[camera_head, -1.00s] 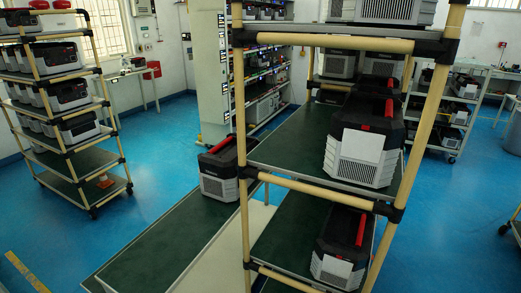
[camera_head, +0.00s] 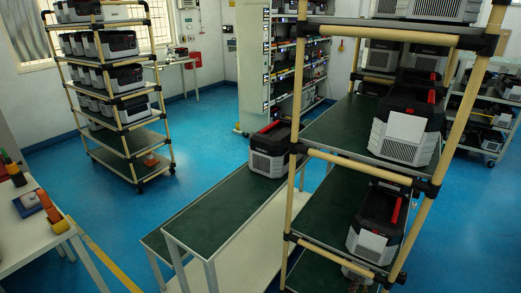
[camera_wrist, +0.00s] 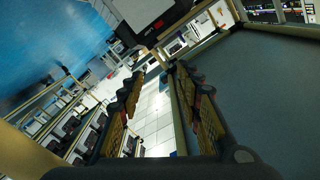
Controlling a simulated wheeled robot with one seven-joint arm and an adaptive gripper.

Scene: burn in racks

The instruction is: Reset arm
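My gripper (camera_wrist: 158,75) shows in the wrist view with its two fingers apart and nothing between them. The arm does not show in the head view. In the wrist view a white and dark boxed unit (camera_wrist: 148,18) lies beyond the fingertips, near the top edge. A broad dark green surface (camera_wrist: 270,95) fills the right side, close to the right finger. The wrist picture is tilted, and I cannot tell how far the fingers are from these things.
A tan-piped rack (camera_head: 434,190) holding several boxed units stands close at right. A unit (camera_head: 269,150) sits on the green-topped bench (camera_head: 205,210). Another loaded rack (camera_head: 115,100) stands at back left. A white table (camera_head: 30,240) with coloured items is at lower left. Blue floor (camera_head: 205,165) is clear between.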

